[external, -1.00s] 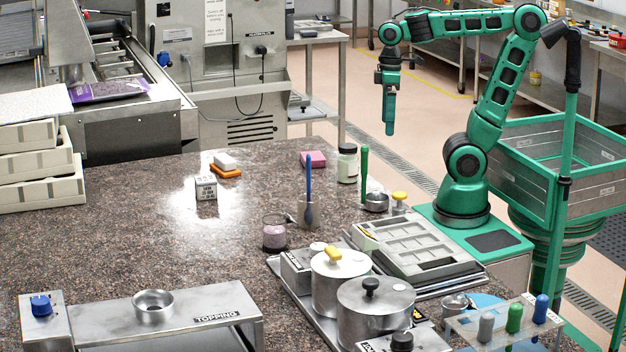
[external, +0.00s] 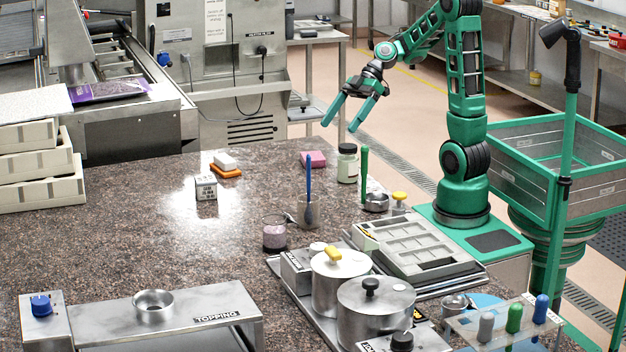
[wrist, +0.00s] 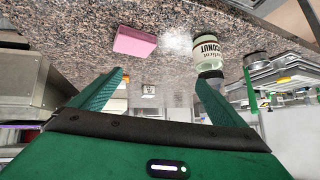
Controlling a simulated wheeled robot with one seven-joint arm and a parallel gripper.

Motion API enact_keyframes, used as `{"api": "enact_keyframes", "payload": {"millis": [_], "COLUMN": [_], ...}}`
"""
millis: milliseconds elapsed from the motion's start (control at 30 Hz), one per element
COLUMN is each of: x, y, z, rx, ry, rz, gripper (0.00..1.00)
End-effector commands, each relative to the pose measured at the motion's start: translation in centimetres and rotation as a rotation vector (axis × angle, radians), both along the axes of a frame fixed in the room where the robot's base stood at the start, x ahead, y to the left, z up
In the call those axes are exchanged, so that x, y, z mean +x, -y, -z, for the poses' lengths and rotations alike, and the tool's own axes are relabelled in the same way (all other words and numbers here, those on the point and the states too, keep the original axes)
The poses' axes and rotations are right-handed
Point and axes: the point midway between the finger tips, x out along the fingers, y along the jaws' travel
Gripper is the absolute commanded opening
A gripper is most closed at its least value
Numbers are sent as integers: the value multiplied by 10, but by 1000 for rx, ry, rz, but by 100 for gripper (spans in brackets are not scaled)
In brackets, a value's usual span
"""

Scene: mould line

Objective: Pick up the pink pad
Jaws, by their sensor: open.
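The jar (wrist: 207,50), labelled as coconut, shows there to the right of the pad.
A green-handled tool (external: 364,165) and a small metal cup (external: 376,202) stand right of the jar. A holder with a blue-handled tool (external: 308,190) stands in front of the pad. An orange pad with a white block (external: 225,162) lies to the left.

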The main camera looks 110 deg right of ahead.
Motion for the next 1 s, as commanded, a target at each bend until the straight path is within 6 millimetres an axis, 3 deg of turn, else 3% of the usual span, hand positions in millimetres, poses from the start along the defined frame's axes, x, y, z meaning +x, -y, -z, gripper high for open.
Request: {"api": "enact_keyframes", "payload": {"millis": [467, 833, 1000], "x": [-18, -17, -16], "y": [50, 49, 49], "z": [-47, 38, 66], "rx": [-56, -51, -55], "ry": [372, 376, 377], "rz": [55, 54, 52], "gripper": [95, 95, 95]}}
